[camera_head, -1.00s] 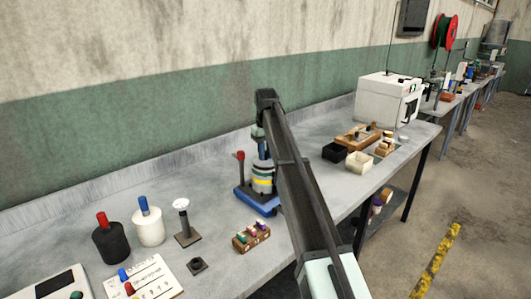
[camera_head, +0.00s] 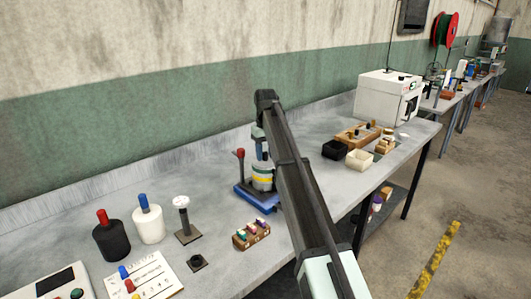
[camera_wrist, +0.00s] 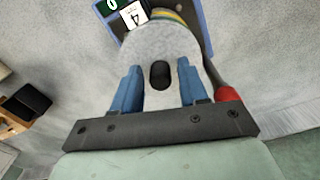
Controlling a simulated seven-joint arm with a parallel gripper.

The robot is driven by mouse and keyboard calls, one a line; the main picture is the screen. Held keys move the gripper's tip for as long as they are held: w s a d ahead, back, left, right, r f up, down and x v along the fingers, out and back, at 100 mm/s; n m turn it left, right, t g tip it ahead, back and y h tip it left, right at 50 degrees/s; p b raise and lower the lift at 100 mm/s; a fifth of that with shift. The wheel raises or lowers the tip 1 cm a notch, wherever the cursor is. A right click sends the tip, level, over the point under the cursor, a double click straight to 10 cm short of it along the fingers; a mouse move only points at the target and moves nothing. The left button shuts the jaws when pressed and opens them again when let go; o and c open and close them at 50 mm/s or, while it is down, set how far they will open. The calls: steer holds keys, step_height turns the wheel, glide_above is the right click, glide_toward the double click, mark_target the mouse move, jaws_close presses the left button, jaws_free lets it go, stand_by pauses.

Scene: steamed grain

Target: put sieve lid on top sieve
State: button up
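The sieve stack (camera_head: 263,181), with a yellow band, stands on a blue shaker base (camera_head: 257,200) at the middle of the bench. In the wrist view, a round grey lid (camera_wrist: 160,42) with a dark knob (camera_wrist: 160,75) shows over the stack, whose yellow band (camera_wrist: 176,17) is at its far edge. I cannot tell exactly how the lid sits on the top sieve. My gripper (camera_wrist: 160,84) is open, with its blue fingers either side of the knob and gaps visible. In the head view my arm partly hides the stack.
A red-topped post (camera_head: 240,165) rises close beside the stack. A rack of small coloured pieces (camera_head: 251,233) stands in front. Black (camera_head: 110,242) and white (camera_head: 148,225) bottles stand to the left.

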mark_target(265, 153)
steer(key=shift+o, duration=0.5)
steer(key=shift+r, duration=4.4)
steer(key=shift+o, duration=0.4)
